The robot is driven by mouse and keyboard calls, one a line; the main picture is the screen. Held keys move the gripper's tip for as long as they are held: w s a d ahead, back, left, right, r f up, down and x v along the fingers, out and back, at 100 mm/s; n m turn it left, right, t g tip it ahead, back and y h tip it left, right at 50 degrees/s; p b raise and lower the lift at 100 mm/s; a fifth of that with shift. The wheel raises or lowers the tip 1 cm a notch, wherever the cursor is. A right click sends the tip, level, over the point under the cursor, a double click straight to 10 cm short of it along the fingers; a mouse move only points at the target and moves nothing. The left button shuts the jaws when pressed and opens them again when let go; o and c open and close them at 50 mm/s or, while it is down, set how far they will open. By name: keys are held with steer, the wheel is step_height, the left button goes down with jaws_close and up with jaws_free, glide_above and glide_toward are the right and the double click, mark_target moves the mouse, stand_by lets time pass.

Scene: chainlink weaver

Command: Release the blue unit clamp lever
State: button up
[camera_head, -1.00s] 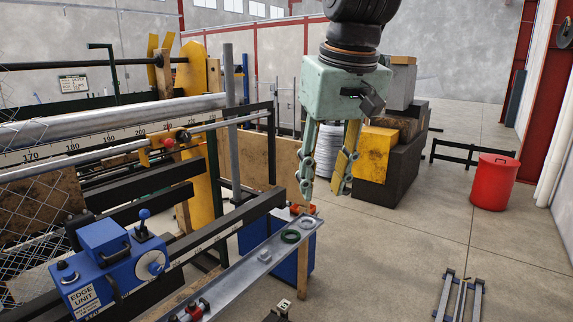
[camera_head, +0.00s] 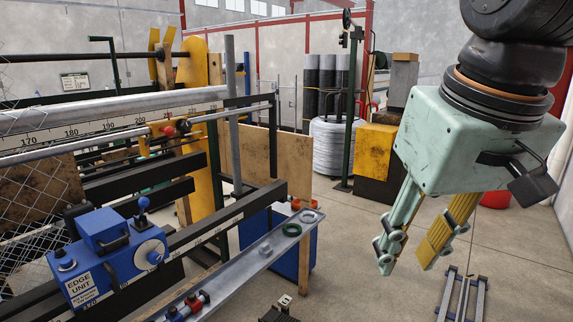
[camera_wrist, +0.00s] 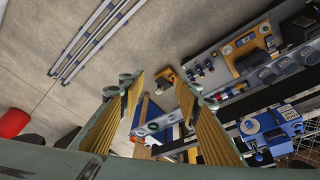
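The blue edge unit (camera_head: 108,262) is clamped on a dark rail at the lower left of the head view. Its lever with a blue ball knob (camera_head: 143,205) stands upright on top, beside a round white-faced dial. The blue unit also shows in the wrist view (camera_wrist: 270,128) at the lower right. My gripper (camera_head: 402,268) hangs in the right half of the head view, well apart from the unit and to its right. Its fingers are apart with nothing between them, and it also shows in the wrist view (camera_wrist: 158,88).
A grey metal shelf (camera_head: 235,272) with a green ring (camera_head: 291,230) and small red parts lies between the unit and my gripper. Black rails and a silver pipe run behind the unit. A wire coil (camera_head: 332,150) stands behind. Open floor lies around my gripper.

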steer(key=s+d+f+m+b, duration=0.1)
steer(key=s+d+f+b, duration=0.1)
steer(key=s+f, duration=0.5)
steer(key=s+d, duration=0.1)
steer(key=s, duration=0.3)
steer(key=shift+d+f, duration=0.2)
steer(key=shift+f, duration=0.1)
steer(key=shift+c, duration=0.2)
